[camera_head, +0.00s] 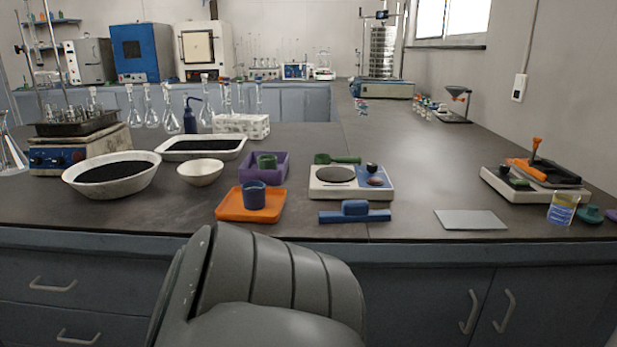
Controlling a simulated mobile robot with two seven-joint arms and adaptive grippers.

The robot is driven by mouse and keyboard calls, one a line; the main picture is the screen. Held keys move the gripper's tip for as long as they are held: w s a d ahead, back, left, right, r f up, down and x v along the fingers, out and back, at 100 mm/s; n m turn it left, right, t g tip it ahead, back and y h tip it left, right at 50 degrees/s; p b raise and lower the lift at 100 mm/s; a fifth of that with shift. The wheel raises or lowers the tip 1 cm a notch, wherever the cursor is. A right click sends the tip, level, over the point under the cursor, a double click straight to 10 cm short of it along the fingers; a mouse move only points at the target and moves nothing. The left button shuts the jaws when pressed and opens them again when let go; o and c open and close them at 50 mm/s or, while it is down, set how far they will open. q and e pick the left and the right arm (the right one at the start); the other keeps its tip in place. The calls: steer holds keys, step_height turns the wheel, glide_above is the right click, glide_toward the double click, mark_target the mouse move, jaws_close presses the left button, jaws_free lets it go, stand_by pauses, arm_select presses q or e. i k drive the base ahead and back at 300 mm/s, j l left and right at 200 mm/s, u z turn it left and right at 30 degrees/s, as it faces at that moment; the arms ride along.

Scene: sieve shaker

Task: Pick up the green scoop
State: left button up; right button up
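The green scoop (337,159) lies at the back edge of the white balance (325,191) on the dark bench top. Its handle points right, and its lower part is partly hidden by the balance; I cannot tell whether it touches the balance. Neither of my grippers is in view. A large grey part of my own body fills the lower middle of the picture, in front of the bench.
An orange tray (229,209) with a blue cup (265,197) and a purple tray (291,166) with a green cup stand left of the balance. A blue tool (355,211) lies in front. A grey plate (470,220) lies right; bench between is clear.

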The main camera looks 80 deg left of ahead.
mark_target(337, 162)
steer(key=u, duration=2.8)
